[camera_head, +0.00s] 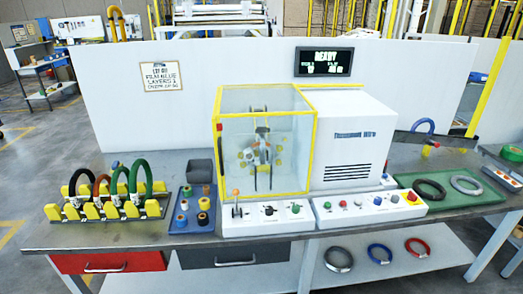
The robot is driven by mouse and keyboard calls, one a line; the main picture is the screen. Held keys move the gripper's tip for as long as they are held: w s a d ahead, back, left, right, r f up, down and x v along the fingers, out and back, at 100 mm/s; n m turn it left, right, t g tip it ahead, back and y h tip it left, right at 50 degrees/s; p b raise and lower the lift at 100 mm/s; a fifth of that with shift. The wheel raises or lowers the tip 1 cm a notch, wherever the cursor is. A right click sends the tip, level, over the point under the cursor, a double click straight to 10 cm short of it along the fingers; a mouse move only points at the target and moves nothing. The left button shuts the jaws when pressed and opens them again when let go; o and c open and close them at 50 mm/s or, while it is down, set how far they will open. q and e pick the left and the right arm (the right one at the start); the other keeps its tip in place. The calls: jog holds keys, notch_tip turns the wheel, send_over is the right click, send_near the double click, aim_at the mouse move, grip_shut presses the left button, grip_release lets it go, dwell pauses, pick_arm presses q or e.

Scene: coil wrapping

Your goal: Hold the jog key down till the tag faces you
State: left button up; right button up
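A wrapping machine stands on the bench, with a white housing (350,120) and a clear guard box (232,105) edged in yellow. Inside the guard is a dark ring-like mechanism (256,150) with several small yellowish parts; I cannot make out a tag. In front are a left control panel (252,222), with a lever and buttons including a green one (295,207), and a right control panel (370,214) with several coloured buttons and a red one on yellow (412,196). The key labels are too small to read, so I cannot tell which is the jog key. Neither gripper is in view.
Left on the bench are a yellow rack (52,212) of coloured coils and a blue tray (180,228) of small spools. A green mat (480,199) with two rings lies right. Several coils lie on the lower shelf (445,250).

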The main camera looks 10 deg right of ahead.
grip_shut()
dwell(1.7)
